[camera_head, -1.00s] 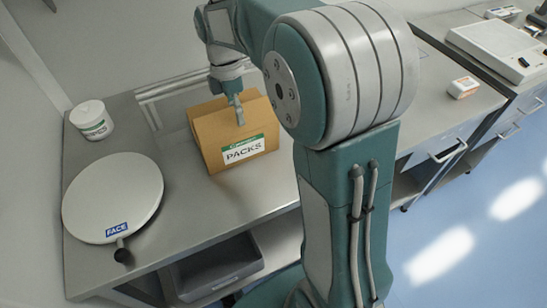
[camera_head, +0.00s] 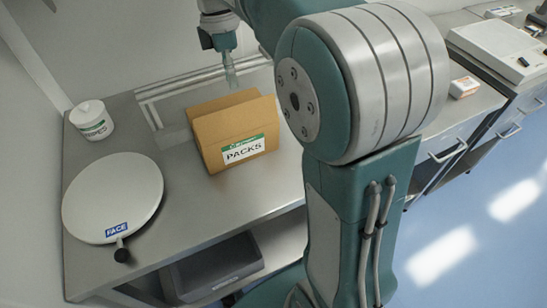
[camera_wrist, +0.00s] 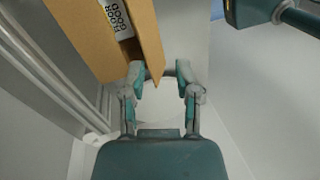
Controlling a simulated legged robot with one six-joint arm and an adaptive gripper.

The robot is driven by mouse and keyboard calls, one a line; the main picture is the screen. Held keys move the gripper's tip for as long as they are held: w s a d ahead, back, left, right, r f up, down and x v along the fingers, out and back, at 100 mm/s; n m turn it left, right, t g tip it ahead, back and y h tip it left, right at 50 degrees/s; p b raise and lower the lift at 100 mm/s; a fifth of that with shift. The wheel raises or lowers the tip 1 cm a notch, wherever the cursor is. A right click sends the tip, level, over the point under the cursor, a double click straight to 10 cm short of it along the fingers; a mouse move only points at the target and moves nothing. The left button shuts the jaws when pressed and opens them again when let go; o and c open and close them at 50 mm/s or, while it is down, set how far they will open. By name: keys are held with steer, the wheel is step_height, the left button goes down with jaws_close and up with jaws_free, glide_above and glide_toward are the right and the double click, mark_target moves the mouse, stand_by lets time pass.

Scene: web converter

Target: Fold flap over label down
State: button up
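The brown cardboard box (camera_head: 225,130) stands on the steel table with its PACKS label (camera_head: 243,150) on the front face. Cardboard flaps stand up along its top, the front one (camera_head: 250,115) above the label. My gripper (camera_head: 231,82) points down just above and behind the box's far edge. In the wrist view my gripper (camera_wrist: 160,75) has its fingers apart, with nothing clamped. A cardboard flap (camera_wrist: 147,35) reaches close to the left finger; contact cannot be told. A white printed label (camera_wrist: 117,18) shows beside that flap.
A white tub (camera_head: 92,122) and a round white disc labelled FACE (camera_head: 112,195) stand left of the box. A wall with a frame is behind. A dark bin (camera_head: 215,265) sits below the table.

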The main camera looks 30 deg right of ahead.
steer(key=s+f+m+t, duration=0.2)
steer(key=s+m+t, duration=0.2)
steer(key=s+m, duration=0.4)
steer(key=s+f+m+t, duration=0.3)
steer(key=s+m, duration=0.5)
steer(key=s, duration=0.3)
steer(key=shift+f+t, duration=0.2)
steer(key=shift+t, duration=0.3)
